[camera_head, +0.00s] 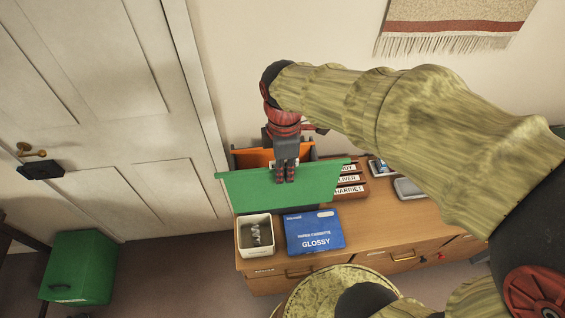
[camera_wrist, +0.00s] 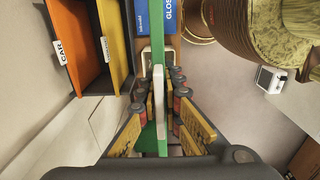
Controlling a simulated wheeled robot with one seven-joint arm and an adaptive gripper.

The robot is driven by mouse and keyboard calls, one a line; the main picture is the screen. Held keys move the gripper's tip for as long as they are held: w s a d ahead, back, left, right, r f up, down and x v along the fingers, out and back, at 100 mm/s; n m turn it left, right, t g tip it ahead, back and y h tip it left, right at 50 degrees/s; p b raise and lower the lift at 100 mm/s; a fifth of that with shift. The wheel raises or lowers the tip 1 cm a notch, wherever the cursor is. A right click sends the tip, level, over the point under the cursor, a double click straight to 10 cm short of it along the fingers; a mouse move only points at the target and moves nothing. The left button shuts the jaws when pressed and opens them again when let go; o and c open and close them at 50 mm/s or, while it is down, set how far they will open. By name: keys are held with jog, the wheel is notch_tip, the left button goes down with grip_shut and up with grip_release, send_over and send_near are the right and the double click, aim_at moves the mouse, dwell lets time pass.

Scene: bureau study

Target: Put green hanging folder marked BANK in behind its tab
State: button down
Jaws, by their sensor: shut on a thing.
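My gripper (camera_head: 285,174) is shut on the top edge of the green hanging folder (camera_head: 242,190), which hangs upright and broadside in the head view. The folder hides much of the file box (camera_head: 232,158) behind it, where an orange folder (camera_head: 252,158) shows. In the wrist view the green folder (camera_wrist: 157,50) is edge-on between my gripper's fingers (camera_wrist: 160,105), with a white piece along it. Left of it there, apart from it, are orange (camera_wrist: 73,35) and yellow (camera_wrist: 112,35) folders with white tabs. One tab reads CAR (camera_wrist: 62,50); the other is unclear. No BANK marking is readable.
On the wooden desk (camera_head: 375,232) stand a white open box (camera_head: 243,248) with small contents, a blue GLOSSY box (camera_head: 314,232) and a name-labelled rack (camera_head: 352,189). Small devices (camera_head: 408,187) lie to the right. A green bin (camera_head: 80,268) stands near the door (camera_head: 110,110).

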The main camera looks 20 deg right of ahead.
jog(key=s+a, duration=0.2)
jog(key=s, duration=0.7)
jog(key=shift+s, duration=0.25)
dwell(0.4)
